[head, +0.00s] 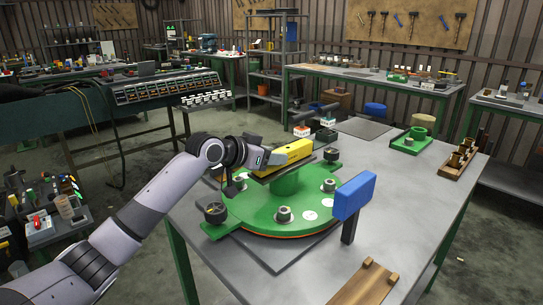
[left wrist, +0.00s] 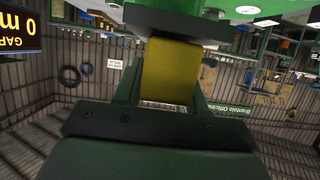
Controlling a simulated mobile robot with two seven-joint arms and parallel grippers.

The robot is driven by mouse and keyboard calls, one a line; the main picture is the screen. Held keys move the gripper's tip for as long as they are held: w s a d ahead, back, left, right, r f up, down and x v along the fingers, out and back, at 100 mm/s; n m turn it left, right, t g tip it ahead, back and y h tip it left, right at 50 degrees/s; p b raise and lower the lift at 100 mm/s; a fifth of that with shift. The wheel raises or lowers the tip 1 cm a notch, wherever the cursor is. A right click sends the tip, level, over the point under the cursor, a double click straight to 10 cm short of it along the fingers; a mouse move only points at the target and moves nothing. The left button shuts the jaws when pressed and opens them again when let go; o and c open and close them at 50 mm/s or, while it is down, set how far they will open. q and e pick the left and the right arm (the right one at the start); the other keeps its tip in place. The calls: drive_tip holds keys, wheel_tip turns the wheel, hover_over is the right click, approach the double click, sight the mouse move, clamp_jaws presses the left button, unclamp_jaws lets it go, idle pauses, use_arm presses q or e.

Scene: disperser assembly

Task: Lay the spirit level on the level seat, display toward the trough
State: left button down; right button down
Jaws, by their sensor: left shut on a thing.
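The yellow spirit level (head: 293,151) is held roughly flat at the top of the green disperser (head: 272,210). My left gripper (head: 268,157) is shut on its near left end. The dark plate of the level seat (head: 318,160), on a green column, is directly under the level. I cannot tell whether the level touches it. In the left wrist view the yellow level (left wrist: 168,72) shows between the fingers, with a dark plate edge (left wrist: 180,18) against it. The level's display is not clearly readable, and I cannot make out the trough. My right gripper is out of view.
A blue box on a dark post (head: 354,196) stands at the disperser's right. A wooden rack (head: 365,284) lies at the front; a green tray (head: 411,141) and a wooden holder (head: 458,160) stand at the right. The grey table (head: 400,195) is clear between them.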

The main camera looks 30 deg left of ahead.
use_arm(q)
drive_tip(key=c, duration=0.6)
unclamp_jaws()
drive_tip(key=shift+f, duration=0.1)
drive_tip(key=shift+c, duration=0.2)
drive_tip(key=shift+r, duration=0.2)
drive_tip(key=v, duration=1.2)
drive_tip(key=shift+b, duration=0.4)
drive_tip(key=shift+f, duration=0.1)
